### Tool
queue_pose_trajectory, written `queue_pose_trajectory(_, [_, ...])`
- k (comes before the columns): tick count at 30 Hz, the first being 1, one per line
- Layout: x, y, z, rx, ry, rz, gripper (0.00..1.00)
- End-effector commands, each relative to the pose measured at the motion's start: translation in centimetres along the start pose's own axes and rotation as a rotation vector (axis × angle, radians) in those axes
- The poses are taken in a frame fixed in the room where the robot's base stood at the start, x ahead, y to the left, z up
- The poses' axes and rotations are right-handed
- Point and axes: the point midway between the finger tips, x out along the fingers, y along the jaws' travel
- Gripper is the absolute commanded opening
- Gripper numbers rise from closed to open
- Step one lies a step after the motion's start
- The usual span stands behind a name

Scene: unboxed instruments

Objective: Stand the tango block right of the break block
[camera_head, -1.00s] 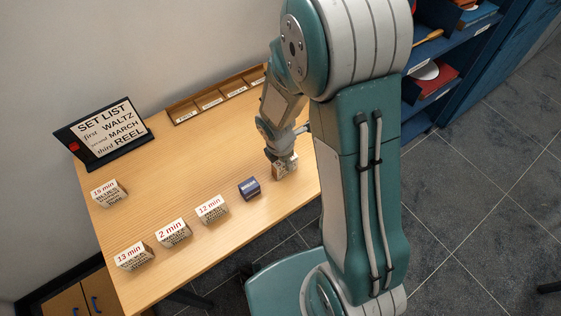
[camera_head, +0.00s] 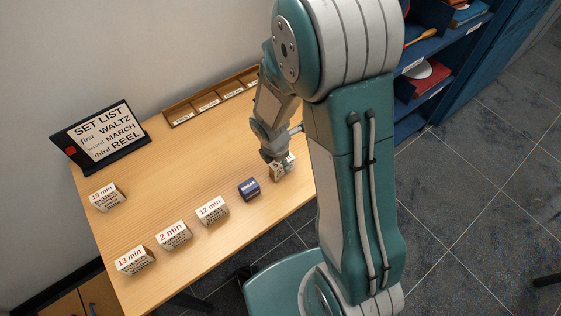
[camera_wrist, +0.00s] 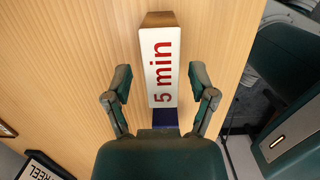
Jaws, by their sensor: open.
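A white-faced block marked "5 min" in red (camera_wrist: 163,70) stands at the right end of the row near the table's front edge. It also shows in the head view (camera_head: 286,167). Its side lettering is too small to read as tango. My gripper (camera_wrist: 160,79) is open, with one finger on each side of this block and gaps visible at both. In the head view my gripper (camera_head: 273,157) is right at the block, partly covering it. A dark blue block (camera_head: 249,188), apparently the break block, stands just left of it, apart; its blue edge (camera_wrist: 165,116) shows in the wrist view.
White-topped blocks "12 min" (camera_head: 211,209), "2 min" (camera_head: 172,233) and "13 min" (camera_head: 132,259) continue the row leftward. A "15 min" block (camera_head: 105,196) stands farther back. A set list sign (camera_head: 100,133) and a wooden tray (camera_head: 209,101) stand at the back. The table middle is clear.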

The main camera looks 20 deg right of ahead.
Motion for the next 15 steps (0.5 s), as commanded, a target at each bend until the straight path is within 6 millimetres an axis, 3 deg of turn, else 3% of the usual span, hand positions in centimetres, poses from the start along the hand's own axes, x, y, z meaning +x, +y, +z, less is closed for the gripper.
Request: queue_pose_trajectory(15, [-9.4,0.1,0.0,0.000,0.000,0.005,0.73])
